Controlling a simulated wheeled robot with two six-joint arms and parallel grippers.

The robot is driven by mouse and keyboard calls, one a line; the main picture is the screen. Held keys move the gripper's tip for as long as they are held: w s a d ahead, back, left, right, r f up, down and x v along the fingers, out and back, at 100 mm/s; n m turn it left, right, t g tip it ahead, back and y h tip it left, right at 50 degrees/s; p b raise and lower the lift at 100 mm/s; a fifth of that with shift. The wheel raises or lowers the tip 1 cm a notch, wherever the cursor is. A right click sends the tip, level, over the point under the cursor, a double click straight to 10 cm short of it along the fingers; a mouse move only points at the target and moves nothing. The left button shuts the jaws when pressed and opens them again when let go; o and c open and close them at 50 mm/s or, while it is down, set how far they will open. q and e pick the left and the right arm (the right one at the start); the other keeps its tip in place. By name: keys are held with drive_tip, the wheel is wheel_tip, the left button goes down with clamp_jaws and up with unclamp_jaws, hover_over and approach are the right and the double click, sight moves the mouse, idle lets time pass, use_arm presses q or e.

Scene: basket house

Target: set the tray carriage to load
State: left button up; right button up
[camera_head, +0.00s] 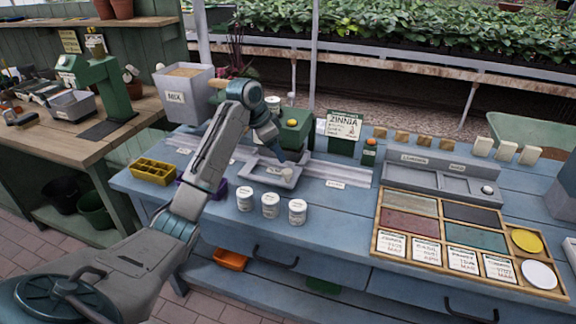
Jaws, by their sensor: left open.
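The tray carriage (262,181) is a grey, shallow frame on a pale rail (330,172) set across the blue bench. A small pale knob (287,173) shows at its right part. A label lies at the rail's right end; its words are too small to read. My left arm comes in from the lower left, and my left gripper (287,161) is open, pointing down just above the knob. Whether its fingers touch or straddle the knob cannot be told. The arm hides part of the rail's left side. My right gripper is not in view.
Three white labelled jars (270,205) stand in front of the carriage. A green machine (296,128) stands behind it. A yellow tray (153,172) is at left, and a wooden seed case (377,235) is at right.

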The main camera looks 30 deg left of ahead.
sight(288, 171)
use_arm(q)
drive_tip(key=x, duration=0.8)
drive_tip(key=shift+f+p, duration=0.35)
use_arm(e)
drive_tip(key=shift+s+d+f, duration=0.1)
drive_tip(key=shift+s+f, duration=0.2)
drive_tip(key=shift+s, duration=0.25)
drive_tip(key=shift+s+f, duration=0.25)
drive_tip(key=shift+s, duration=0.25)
use_arm(q)
clamp_jaws()
drive_tip(key=shift+d, duration=0.15)
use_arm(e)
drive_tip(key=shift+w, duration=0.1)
